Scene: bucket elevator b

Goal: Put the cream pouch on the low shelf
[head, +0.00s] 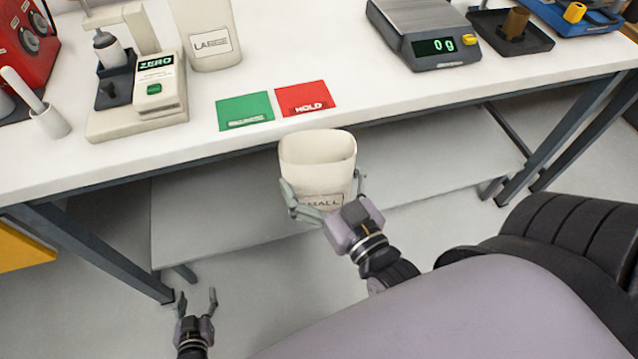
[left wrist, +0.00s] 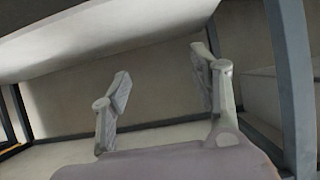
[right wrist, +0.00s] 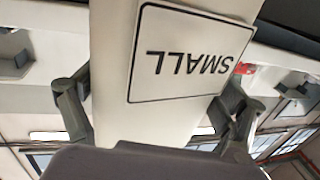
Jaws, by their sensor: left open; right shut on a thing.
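The cream pouch (head: 318,160), labelled SMALL, is held upright by my right gripper (head: 322,200) in front of the table's front edge, above the low shelf. In the right wrist view the pouch (right wrist: 115,60) fills the space between the fingers of the right gripper (right wrist: 155,110), label facing the camera. The low grey shelf (head: 220,210) lies under the table, with nothing seen on its visible part. My left gripper (head: 198,303) is open and empty, low at the front left. In the left wrist view the left gripper (left wrist: 165,85) has nothing between its fingers.
On the white table (head: 350,110) are a LARGE cream pouch (head: 208,45), a green card (head: 245,110), a red HOLD card (head: 303,97), a scale reading 0 g (head: 420,30) and a beige device (head: 140,110). Dark table legs (head: 90,250) flank the shelf.

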